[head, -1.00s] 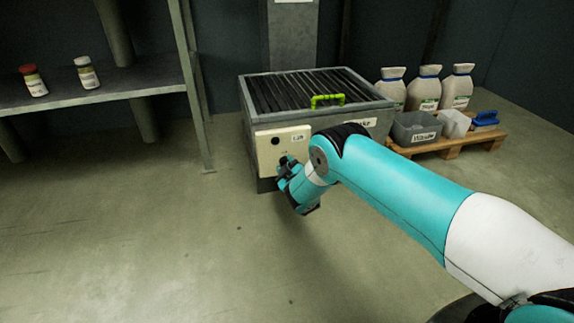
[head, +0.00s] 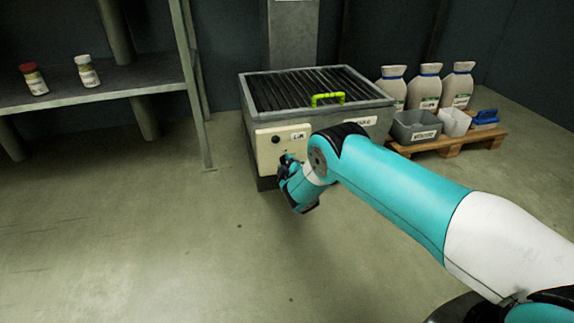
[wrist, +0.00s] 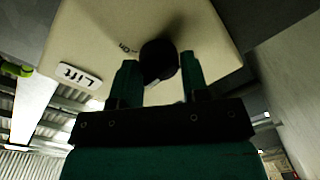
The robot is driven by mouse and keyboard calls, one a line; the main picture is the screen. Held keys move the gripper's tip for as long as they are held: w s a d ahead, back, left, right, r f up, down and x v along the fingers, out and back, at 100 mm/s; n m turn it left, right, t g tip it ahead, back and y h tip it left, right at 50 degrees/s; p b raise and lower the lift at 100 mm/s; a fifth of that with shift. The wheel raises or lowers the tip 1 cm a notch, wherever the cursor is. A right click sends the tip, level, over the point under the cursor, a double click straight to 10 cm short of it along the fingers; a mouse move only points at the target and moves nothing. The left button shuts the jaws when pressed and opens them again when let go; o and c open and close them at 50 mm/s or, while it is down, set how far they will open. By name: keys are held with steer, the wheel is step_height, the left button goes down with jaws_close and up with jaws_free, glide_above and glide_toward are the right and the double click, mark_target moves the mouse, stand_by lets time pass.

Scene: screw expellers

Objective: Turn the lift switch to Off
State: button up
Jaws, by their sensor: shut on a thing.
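The lift switch is a black round knob (wrist: 160,62) on a cream control panel (head: 267,152). A white label reading "Lift" (wrist: 78,76) is on the panel, and "On" is printed beside the knob in the wrist view. My gripper (wrist: 159,70) has one finger on each side of the knob and is shut on it. The knob's exact pointing direction is hard to tell.
The panel is on the front of a grey grated hopper (head: 375,108) with a green handle (head: 328,99). A shelf (head: 120,88) with two small jars stands left. Several bags, a grey bin (head: 416,127) and a pallet (head: 455,146) are right. The floor in front is clear.

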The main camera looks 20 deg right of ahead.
steer(key=o, duration=0.9)
steer(key=s+r+p, duration=0.1)
steer(key=s+p, duration=1.5)
steer(key=s, duration=0.1)
steer(key=shift+s+d+p, duration=0.2)
steer(key=shift+d+p, duration=0.1)
steer(key=shift+d, duration=0.1)
steer(key=shift+r, duration=0.1)
